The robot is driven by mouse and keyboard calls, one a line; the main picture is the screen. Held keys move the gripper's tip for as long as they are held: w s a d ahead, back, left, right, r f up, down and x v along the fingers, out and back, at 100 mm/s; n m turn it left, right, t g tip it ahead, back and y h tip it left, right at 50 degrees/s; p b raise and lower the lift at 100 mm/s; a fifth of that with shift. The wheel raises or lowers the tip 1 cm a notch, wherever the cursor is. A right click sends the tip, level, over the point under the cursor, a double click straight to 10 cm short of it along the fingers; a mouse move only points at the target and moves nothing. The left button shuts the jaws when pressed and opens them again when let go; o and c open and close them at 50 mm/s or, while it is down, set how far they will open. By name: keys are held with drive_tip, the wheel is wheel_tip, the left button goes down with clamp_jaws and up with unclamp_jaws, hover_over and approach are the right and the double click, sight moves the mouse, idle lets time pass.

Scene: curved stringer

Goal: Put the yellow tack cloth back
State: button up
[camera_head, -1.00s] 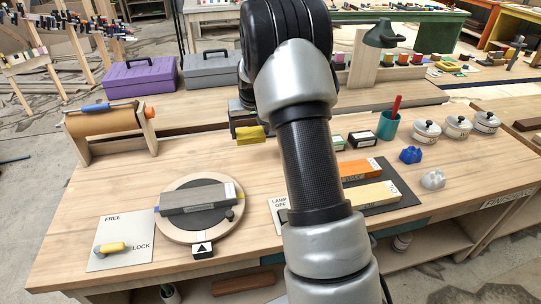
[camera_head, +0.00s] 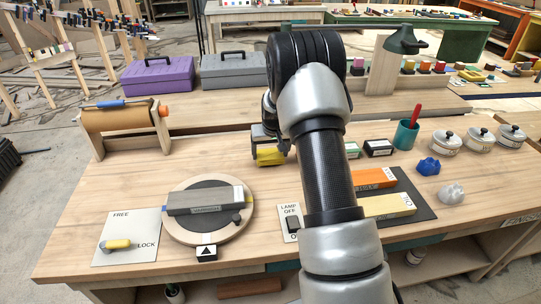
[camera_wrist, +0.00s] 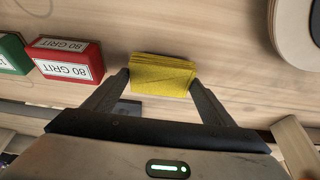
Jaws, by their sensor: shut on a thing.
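The yellow tack cloth (camera_head: 269,157) is a folded yellow pad, held at the end of my gripper (camera_head: 268,143) over the workbench, left of my arm in the head view. In the wrist view the yellow tack cloth (camera_wrist: 162,75) sits between the two fingertips of my gripper (camera_wrist: 160,82), which touch its left and right sides. The gap between the cloth and the bench top is hard to judge. My arm hides part of the bench middle.
A red 80 grit box (camera_wrist: 66,60) and a green box (camera_wrist: 12,55) stand beside the cloth in the wrist view. A round turntable (camera_head: 246,224) with a grey block (camera_head: 205,200) is front left. A teal cup (camera_head: 405,136) and white pots (camera_head: 447,142) stand right.

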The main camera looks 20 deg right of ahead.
drive_tip(key=shift+f, duration=0.5)
drive_tip(key=shift+f, duration=0.25)
drive_tip(key=o, duration=0.9)
drive_tip(key=shift+r, duration=0.1)
